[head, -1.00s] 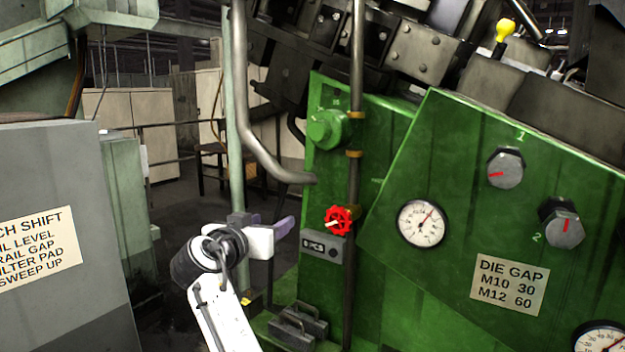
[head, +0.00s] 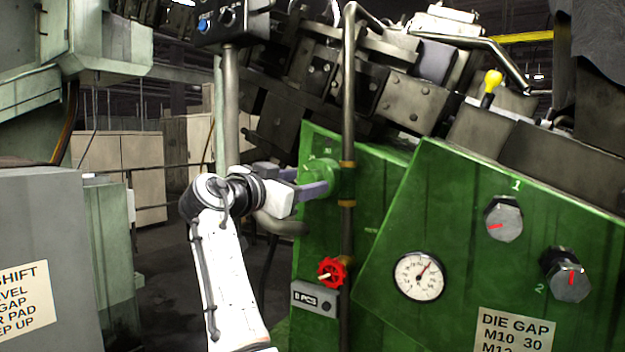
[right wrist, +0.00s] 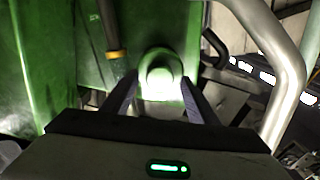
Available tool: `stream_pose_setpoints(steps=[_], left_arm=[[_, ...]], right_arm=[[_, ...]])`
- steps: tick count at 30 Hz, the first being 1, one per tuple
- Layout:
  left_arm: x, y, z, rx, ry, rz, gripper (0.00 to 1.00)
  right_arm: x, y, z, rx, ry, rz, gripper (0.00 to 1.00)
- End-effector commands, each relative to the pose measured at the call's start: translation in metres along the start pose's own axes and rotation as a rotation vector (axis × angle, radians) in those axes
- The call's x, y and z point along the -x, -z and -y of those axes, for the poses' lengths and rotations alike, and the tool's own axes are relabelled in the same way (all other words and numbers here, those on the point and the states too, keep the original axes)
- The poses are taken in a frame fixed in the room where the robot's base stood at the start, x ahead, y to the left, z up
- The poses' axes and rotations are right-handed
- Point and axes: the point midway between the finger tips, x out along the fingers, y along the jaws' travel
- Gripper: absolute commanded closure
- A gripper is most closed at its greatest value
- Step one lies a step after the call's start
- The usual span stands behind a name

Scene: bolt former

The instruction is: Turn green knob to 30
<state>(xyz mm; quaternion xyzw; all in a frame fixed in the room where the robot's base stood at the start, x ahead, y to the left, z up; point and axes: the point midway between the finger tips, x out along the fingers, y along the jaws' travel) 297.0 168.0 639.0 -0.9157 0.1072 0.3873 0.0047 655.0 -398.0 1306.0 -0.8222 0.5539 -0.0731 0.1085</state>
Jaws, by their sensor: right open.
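The green knob (head: 325,172) sticks out of the upper left part of the green machine panel, partly hidden by my gripper. In the right wrist view the knob (right wrist: 160,74) is round, brightly lit and lies ahead, centred between the fingertips. My right gripper (head: 308,183) is open, its two dark purple fingers pointing at the knob from the left. In the right wrist view the open gripper (right wrist: 160,80) has a finger on each side of the knob. I cannot tell whether either finger touches it. My left gripper is not in view.
A vertical pipe (head: 348,110) runs close right of the knob. A red valve wheel (head: 331,271) sits below it. A dial gauge (head: 418,276), two grey selector knobs and a "DIE GAP M10 30" label (head: 511,332) are on the right panel. A curved pipe (right wrist: 285,70) is near the gripper.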

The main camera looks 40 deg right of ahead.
Motion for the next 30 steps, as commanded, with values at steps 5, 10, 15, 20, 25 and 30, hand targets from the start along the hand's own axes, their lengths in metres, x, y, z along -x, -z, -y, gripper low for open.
stream_pose_setpoints(steps=[5, 10, 15, 20, 25, 30], left_arm=[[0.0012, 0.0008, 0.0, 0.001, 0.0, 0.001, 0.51], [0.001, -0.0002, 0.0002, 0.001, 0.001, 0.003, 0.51], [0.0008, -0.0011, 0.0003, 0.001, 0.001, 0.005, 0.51], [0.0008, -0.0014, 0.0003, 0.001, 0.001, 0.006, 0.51], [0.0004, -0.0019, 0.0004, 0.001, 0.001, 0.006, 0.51], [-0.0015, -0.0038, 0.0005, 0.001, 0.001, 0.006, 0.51]], right_arm=[[-0.0076, -0.0004, 0.0017, 0.001, 0.007, 0.002, 0.47], [-0.0082, -0.0008, 0.0018, 0.001, 0.008, 0.002, 0.47], [-0.0081, -0.0009, 0.0017, 0.001, 0.007, 0.002, 0.6], [-0.008, -0.001, 0.0017, 0.001, 0.007, 0.002, 0.87], [-0.008, -0.0012, 0.0016, -0.005, 0.007, 0.002, 0.88], [-0.0081, -0.002, 0.0012, -0.049, 0.007, 0.002, 0.88]])
